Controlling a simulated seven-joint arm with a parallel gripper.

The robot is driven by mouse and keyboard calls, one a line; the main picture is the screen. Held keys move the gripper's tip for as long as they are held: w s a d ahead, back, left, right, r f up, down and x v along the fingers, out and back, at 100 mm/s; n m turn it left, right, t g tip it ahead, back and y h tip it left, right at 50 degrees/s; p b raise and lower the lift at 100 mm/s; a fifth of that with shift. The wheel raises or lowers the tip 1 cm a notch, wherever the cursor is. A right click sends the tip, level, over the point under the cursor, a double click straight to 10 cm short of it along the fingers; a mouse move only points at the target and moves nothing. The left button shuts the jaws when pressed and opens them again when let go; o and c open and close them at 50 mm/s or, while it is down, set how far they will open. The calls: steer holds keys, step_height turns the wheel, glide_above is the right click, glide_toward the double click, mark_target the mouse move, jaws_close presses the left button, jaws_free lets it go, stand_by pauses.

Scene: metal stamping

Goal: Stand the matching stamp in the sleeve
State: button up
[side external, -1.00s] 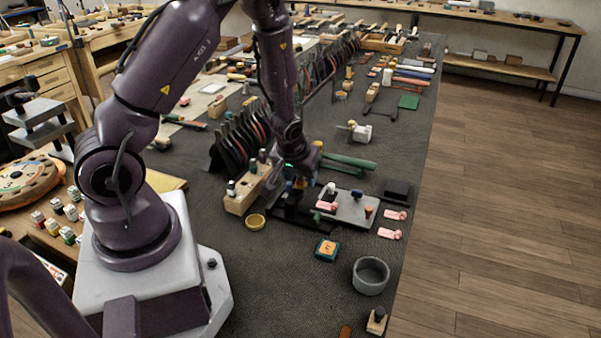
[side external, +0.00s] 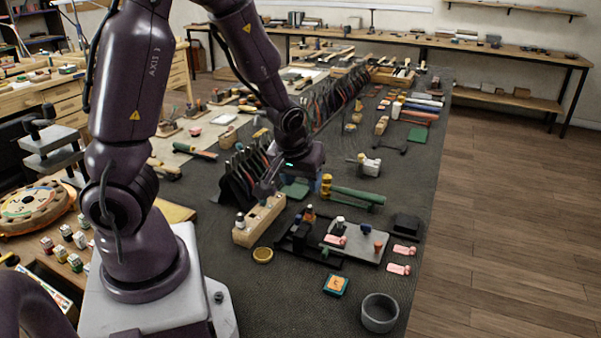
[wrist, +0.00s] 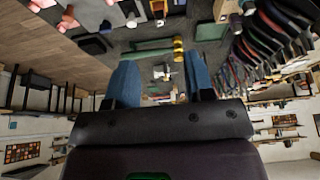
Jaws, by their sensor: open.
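My gripper (wrist: 161,78) is open, with two blue fingers apart and nothing between them in the wrist view. In the side view it hangs above the mat behind the dark tray; its fingertips are hard to make out there. A wooden block (side external: 262,222) holds small upright pieces, one with a pale top (side external: 240,219). The dark tray (side external: 322,262) bears an amber-topped piece (side external: 310,213). A grey plate (side external: 362,250) beside it bears a white-topped piece (side external: 340,223) and an orange one (side external: 378,246). I cannot tell which is the matching stamp or the sleeve.
A rack of dark-handled tools (side external: 240,182) stands behind the block. Pink tags (side external: 399,269), a grey cup (side external: 379,312), a teal-and-orange pad (side external: 335,285) and a brass dish (side external: 263,255) lie nearby.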

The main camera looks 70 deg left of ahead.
steer(key=shift+v, duration=0.85)
steer(key=s+d+r+m+t+h, duration=0.1)
steer(key=s+d+r+m, duration=0.3)
steer(key=r, duration=0.4)
steer(key=s+d+r+m+t+h, duration=0.1)
steer(key=s+d+r+m+h, duration=0.1)
steer(key=s+d+r+m, duration=0.3)
steer(key=d+r, duration=0.3)
steer(key=d, duration=0.1)
steer(key=shift+s, duration=0.4)
